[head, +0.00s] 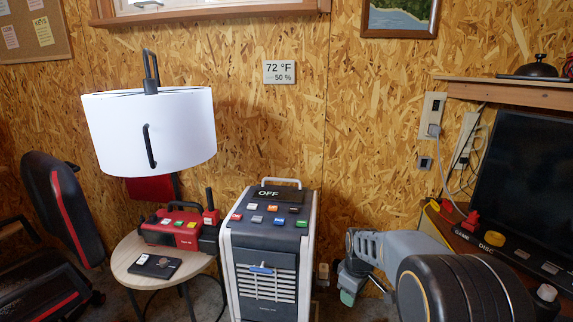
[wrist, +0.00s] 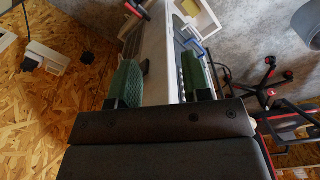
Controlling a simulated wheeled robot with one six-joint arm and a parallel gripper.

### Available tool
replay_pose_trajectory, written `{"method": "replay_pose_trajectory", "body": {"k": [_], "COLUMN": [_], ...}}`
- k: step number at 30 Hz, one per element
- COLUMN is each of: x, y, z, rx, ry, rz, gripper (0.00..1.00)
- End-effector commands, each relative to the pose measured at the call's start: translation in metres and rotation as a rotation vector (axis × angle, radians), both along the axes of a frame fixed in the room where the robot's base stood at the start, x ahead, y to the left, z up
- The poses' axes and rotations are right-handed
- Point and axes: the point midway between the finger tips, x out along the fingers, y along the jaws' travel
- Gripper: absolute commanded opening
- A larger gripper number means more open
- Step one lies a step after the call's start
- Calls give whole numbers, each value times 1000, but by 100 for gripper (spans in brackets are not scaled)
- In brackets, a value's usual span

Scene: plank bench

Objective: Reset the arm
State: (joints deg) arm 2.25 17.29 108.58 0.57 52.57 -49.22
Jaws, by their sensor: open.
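My arm (head: 385,250) reaches in from the lower right in the head view, bent low beside the white and grey cooler (head: 265,245). My gripper (head: 348,290) hangs at the cooler's right, apart from it in that view. In the wrist view my gripper (wrist: 161,82) shows two green finger pads spread wide with nothing held between them. Part of a pale appliance body, likely the cooler, shows beyond and between the fingers. The cooler's display reads OFF, and its top has several coloured buttons.
A round table (head: 130,262) at left holds a red device (head: 172,232) and a dark flat device (head: 155,264). A white lamp shade (head: 150,130) stands behind. A dark chair (head: 62,205) is far left. A monitor (head: 530,185) and desk stand right of my arm.

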Motion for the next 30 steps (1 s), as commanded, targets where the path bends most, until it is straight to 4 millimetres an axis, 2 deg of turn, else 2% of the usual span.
{"method": "replay_pose_trajectory", "body": {"k": [1, 3, 6, 9, 12, 15, 19, 24, 30], "x": [-18, -42, -78, -111, -138, -159, -175, -184, -184], "y": [3, 7, 11, 14, 16, 18, 19, 18, 18], "z": [64, 114, 172, 215, 246, 264, 277, 280, 279], "rx": [2, 9, 29, 52, 78, 102, 124, 138, 139], "ry": [-36, -76, -129, -174, -210, -236, -257, -267, -267], "rz": [-72, -184, -337, -474, -589, -676, -753, -793, -798], "gripper": [44, 44, 44, 44, 44, 44, 44, 44, 44]}}
